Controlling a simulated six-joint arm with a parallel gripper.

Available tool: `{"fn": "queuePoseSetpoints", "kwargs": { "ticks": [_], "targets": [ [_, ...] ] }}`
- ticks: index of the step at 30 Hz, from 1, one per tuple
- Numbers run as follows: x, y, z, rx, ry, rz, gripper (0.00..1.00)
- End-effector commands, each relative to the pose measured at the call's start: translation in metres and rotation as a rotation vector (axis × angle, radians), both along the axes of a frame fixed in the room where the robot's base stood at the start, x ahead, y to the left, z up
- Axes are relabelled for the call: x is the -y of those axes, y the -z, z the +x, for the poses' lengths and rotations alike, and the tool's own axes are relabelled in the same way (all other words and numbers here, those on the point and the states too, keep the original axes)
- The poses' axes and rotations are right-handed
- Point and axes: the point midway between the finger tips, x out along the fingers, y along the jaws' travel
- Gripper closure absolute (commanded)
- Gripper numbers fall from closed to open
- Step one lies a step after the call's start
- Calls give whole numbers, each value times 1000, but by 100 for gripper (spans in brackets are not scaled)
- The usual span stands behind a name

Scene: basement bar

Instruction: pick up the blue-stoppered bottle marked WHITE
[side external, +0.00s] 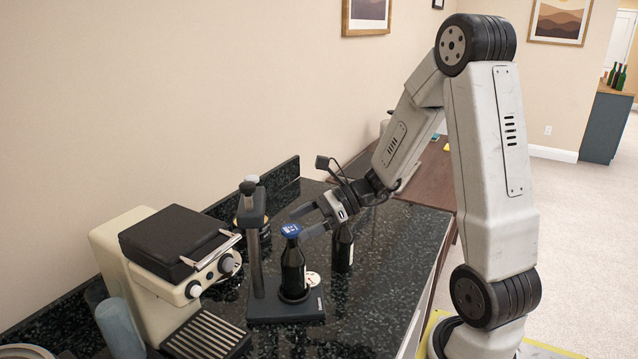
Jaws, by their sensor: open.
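A dark bottle (293,268) with a blue stopper (291,230) stands upright on the black base (262,315) of a small post stand. The stopper bears a small pale mark, too small to read. My gripper (306,221) is open and empty, its fingers pointing left at about stopper height. Its tips are close to the stopper; I cannot tell whether they touch it. A second dark bottle (343,250) stands on the counter just right of the first. Its top is hidden behind my gripper.
The stand's post (254,250) rises just left of the blue-stoppered bottle. A cream machine with a black lid (172,240) and a blue-grey cup (120,328) are further left. The dark counter (385,270) is clear at the right, up to its edge. A wall runs behind.

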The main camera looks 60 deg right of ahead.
Motion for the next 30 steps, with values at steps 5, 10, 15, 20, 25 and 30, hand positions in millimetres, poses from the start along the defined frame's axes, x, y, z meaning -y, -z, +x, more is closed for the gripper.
{"fn": "queuePoseSetpoints", "kwargs": {
  "ticks": [5,10,15,20,25,30],
  "targets": [
    [-10,7,10,-2,-4,0,0],
    [-22,14,23,-1,-3,-1,0],
    [-30,19,30,-1,-2,-1,0],
    [-31,20,32,-1,0,-2,0],
    [-31,20,32,-1,0,-2,0],
    [-30,20,31,-1,0,-1,0]
  ]
}}
